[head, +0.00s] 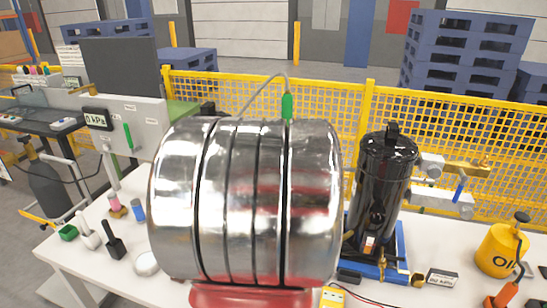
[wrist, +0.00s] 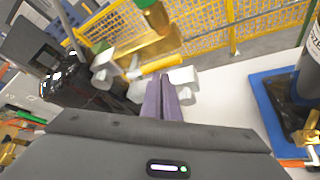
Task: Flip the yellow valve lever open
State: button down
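In the wrist view a bright yellow lever (wrist: 161,66) lies just beyond my fingertips, beside a brass-coloured valve body (wrist: 148,42). A green piece with a brass end shows at the top edge above it. My gripper (wrist: 172,78) has purple fingers that lie close together, with only a thin dark line between them and nothing visible in it. Its tips point at the lever's side; I cannot tell whether they touch it. In the head view neither my gripper nor the yellow lever can be made out; a large shiny banded cylinder blocks the middle.
Pale grey round fittings (wrist: 182,79) sit close around my fingertips. A black cylinder (head: 383,180) stands on a blue base (head: 399,265), with a blue lever (head: 460,188) to its right. A yellow oil can (head: 497,252) stands at the right. Yellow mesh fencing (head: 430,130) runs behind.

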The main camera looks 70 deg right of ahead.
jog(key=a+r, duration=0.1)
jog(key=a, duration=0.8)
jog(key=shift+s+a, duration=0.2)
jog(key=shift+s, duration=0.1)
dwell(0.4)
jog(key=shift+r, duration=0.1)
